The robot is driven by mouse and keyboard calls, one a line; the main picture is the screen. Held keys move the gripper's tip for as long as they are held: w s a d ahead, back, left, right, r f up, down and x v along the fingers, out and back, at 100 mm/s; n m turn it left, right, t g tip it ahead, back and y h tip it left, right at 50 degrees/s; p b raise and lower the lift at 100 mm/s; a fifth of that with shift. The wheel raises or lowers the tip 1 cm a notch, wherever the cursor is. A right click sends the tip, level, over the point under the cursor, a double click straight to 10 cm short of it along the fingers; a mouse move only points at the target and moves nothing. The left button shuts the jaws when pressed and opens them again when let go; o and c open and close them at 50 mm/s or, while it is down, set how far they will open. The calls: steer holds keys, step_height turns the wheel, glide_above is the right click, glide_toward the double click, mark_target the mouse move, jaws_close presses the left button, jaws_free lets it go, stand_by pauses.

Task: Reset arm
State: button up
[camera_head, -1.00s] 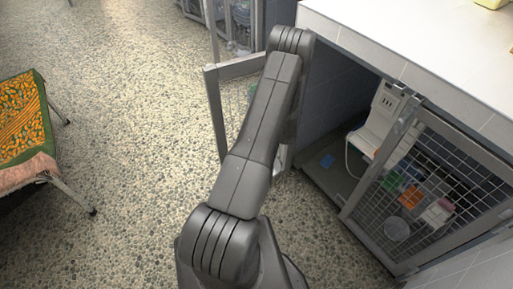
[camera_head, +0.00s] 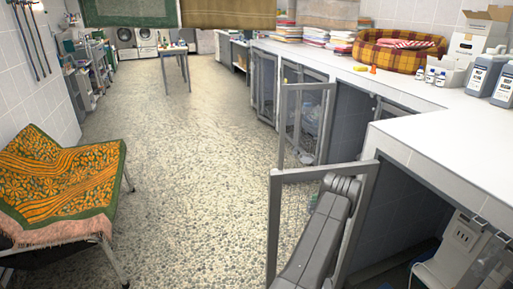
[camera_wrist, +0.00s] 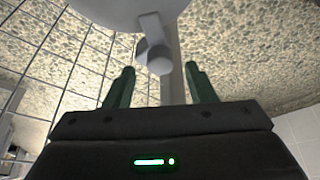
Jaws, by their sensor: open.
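My gripper (camera_wrist: 160,85) shows in the wrist view with its two dark green fingers spread apart. It is open, and nothing is held between the fingers. A pale rounded thing with a short grey knob (camera_wrist: 158,55) shows just beyond the fingertips; I cannot tell what it is. In the head view my dark grey arm is at the bottom, right of the middle, beside the open kennel door frame (camera_head: 274,225). My gripper is hidden in the head view.
A wire mesh (camera_wrist: 55,60) is close on the left in the wrist view. A white counter (camera_head: 440,140) runs along the right above the kennels. A chair with an orange and green towel (camera_head: 60,180) stands at left. The pebbled floor (camera_head: 190,150) between is clear.

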steer(key=shift+x, duration=1.2)
